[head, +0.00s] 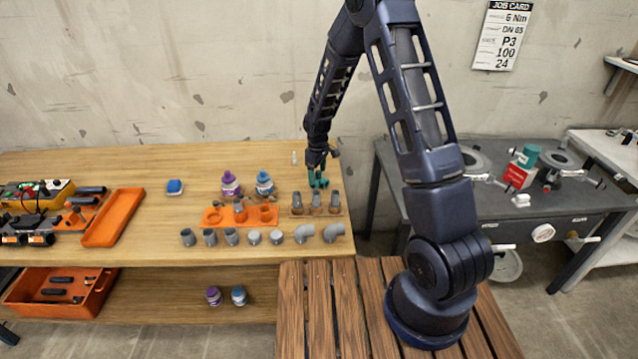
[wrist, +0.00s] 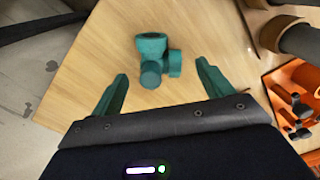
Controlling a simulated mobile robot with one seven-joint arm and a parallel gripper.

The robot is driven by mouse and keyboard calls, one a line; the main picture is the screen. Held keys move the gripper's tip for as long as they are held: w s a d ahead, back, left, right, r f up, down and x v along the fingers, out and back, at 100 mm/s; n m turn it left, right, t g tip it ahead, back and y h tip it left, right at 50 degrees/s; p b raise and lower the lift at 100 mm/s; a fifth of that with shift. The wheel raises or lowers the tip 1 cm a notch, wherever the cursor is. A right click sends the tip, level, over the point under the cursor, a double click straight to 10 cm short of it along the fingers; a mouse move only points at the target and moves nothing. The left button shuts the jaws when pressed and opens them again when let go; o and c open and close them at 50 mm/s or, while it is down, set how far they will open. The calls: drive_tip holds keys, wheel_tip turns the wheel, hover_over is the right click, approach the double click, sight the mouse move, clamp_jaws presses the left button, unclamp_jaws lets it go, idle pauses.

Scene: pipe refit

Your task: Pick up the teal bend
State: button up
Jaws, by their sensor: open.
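The teal bend (wrist: 151,47) lies on the wooden bench top in the wrist view, a short piece with round sockets. It lies ahead of my gripper (wrist: 160,76), roughly in line with the gap between the two teal fingers. The fingers are apart with nothing between them, and the bend appears just beyond their tips. In the head view my gripper (head: 320,168) hangs low over the bench's right end. Teal shows there, but I cannot separate the bend from the fingers.
Close by are a wooden rack (head: 316,210) of grey fittings and an orange tray (head: 240,216). Several grey fittings stand along the front edge. Purple- and blue-capped bottles (head: 230,183) stand to the left. A gap separates the grey bench (head: 500,210) at right.

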sight(317, 172)
wheel_tip(317, 172, down, 4)
drive_tip(key=shift+a+r, duration=0.1)
drive_tip(key=shift+r, duration=0.05)
drive_tip(key=c, duration=1.1)
drive_tip(key=shift+r, duration=0.1)
